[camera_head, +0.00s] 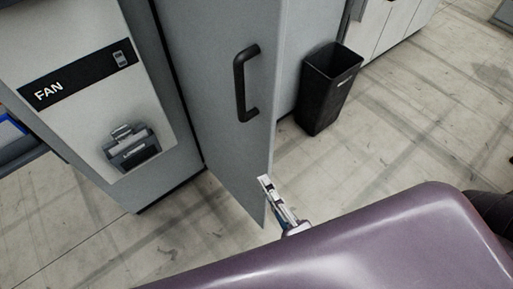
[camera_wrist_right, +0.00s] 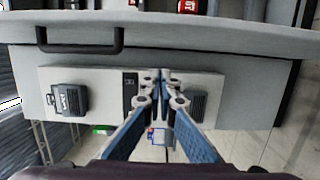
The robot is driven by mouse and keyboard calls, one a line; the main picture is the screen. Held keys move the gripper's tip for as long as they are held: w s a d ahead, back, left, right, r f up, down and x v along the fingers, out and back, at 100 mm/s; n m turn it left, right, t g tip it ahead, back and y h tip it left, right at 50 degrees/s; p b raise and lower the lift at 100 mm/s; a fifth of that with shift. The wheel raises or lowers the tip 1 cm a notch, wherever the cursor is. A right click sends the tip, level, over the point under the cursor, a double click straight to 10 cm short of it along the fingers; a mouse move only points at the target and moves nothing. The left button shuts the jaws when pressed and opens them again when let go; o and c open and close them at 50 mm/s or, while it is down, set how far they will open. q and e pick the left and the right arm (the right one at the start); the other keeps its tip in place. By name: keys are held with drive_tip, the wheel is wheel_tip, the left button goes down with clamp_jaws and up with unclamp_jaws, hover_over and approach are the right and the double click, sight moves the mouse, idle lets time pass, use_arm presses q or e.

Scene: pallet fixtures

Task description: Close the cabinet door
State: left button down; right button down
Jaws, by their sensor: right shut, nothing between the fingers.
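The grey cabinet door (camera_head: 235,100) stands open in the head view, swung out from the cabinet, with a black bar handle (camera_head: 246,83) on its face. In the wrist view the door (camera_wrist_right: 190,34) spans the top, with its handle (camera_wrist_right: 80,42) at upper left. My right gripper (camera_head: 268,186) is shut and empty, by the lower part of the door's free edge; whether it touches the door I cannot tell. In the wrist view its closed fingertips (camera_wrist_right: 163,77) show below the door. My left gripper is in neither view.
A grey unit with a panel marked FAN (camera_head: 85,80) and a latch-like fitting (camera_head: 132,150) stands left of the door. A black bin (camera_head: 328,88) stands on the floor to the right. The concrete floor (camera_head: 430,130) farther right is clear.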

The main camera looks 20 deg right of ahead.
drive_tip(key=p, duration=0.3)
hover_over(260, 145)
drive_tip(key=s+a, duration=0.5)
drive_tip(key=shift+w+d+p, duration=0.15)
drive_tip(key=shift+w+d, duration=0.25)
drive_tip(key=shift+d, duration=0.25)
drive_tip(key=shift+w+d+p, duration=0.2)
drive_tip(key=shift+w+d, duration=0.15)
drive_tip(key=shift+d, duration=0.3)
drive_tip(key=shift+w+d+p, duration=0.15)
drive_tip(key=shift+w+d, duration=0.25)
drive_tip(key=shift+d, duration=0.25)
